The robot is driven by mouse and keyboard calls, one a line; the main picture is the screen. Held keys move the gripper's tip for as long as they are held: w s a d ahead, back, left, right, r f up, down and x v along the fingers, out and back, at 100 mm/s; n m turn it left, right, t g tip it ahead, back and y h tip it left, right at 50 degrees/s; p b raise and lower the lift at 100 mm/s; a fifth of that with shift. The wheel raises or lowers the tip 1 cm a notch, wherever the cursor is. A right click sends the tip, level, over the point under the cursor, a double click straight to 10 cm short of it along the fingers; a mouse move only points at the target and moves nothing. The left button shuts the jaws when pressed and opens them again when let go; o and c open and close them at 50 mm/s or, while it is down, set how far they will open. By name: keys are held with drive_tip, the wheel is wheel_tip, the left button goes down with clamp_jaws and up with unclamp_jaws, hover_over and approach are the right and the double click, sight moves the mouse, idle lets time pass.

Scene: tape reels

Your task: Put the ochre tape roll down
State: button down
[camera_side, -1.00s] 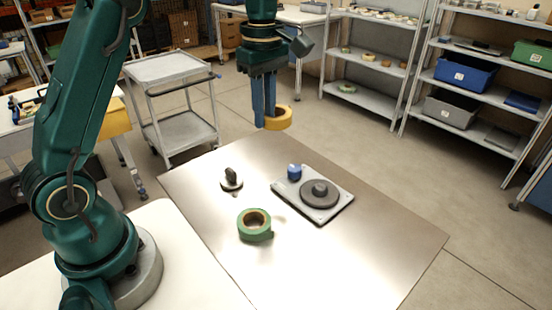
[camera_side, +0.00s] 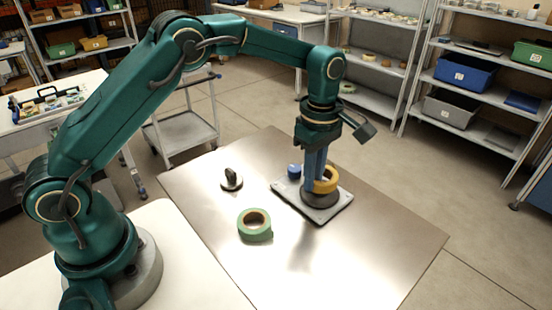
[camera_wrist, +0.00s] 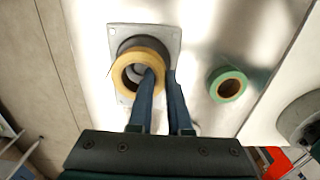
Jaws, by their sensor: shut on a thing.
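The ochre tape roll (camera_side: 328,180) is in my gripper (camera_side: 317,186), over the round dark hub (camera_side: 318,199) of a grey base plate (camera_side: 288,197). In the wrist view, the ochre roll (camera_wrist: 127,72) shows as a ring with one blue finger inside its hole and the other outside its right side. My gripper (camera_wrist: 162,75) is shut on the ring's wall. The dark hub (camera_wrist: 132,43) shows partly behind the roll. I cannot tell whether the roll touches the hub.
A green tape roll (camera_side: 256,224) lies on the metal table (camera_side: 370,255), left of the plate; it also shows in the wrist view (camera_wrist: 228,84). A small dark upright piece on a round foot (camera_side: 232,179) stands farther left. The table's front right is clear.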

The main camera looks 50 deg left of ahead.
drive_tip(key=shift+f, duration=0.3)
drive_tip(key=shift+f, duration=0.35)
drive_tip(key=c, duration=0.9)
unclamp_jaws()
drive_tip(key=shift+o, duration=0.2)
wheel_tip(320, 180, up, 13)
drive_tip(key=shift+r, duration=0.1)
